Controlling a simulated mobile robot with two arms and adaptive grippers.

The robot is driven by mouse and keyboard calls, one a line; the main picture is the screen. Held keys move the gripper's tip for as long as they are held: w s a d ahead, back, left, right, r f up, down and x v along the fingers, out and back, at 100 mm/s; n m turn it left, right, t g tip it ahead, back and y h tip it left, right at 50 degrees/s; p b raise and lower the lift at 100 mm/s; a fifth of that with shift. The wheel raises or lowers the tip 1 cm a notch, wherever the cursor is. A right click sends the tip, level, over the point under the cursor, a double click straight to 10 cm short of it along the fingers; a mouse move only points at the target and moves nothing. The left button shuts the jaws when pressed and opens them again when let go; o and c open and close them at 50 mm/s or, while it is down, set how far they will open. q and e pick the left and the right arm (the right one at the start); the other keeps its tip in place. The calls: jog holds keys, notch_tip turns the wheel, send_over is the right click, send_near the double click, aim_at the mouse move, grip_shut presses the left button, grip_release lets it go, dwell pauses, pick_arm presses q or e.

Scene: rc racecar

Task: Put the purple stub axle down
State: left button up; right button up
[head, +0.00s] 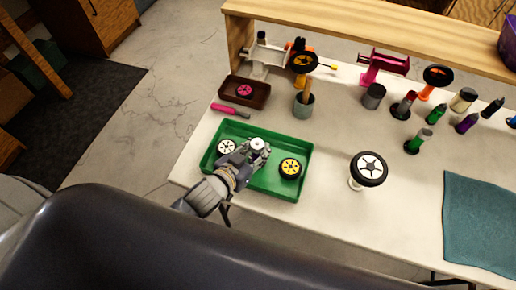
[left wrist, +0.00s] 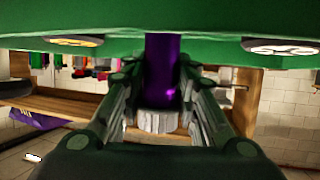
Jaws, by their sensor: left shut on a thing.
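The purple stub axle (left wrist: 162,75) stands between the fingers of my left gripper (left wrist: 158,110) in the left wrist view, which looks upside down. A pale ribbed cap sits at the end of the axle. In the head view my left gripper (head: 257,151) is over the green tray (head: 262,184), with the pale cap (head: 257,144) showing between its fingers. My left gripper is shut on the axle. The axle's far end meets the tray floor or lies close to it; I cannot tell which. My right gripper is not in view.
In the tray, a white-rimmed wheel (head: 226,146) lies left of the gripper and a yellow-rimmed wheel (head: 290,168) right of it. A wheel on a stand (head: 368,168) is to the right.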

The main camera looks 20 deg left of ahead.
pick_arm(q)
jog(key=shift+f, duration=0.2)
jog(key=o, duration=1.2)
jog(key=shift+r, duration=0.35)
jog(key=v, duration=1.2)
jog(key=shift+b, duration=0.35)
jog(key=shift+f, duration=0.1)
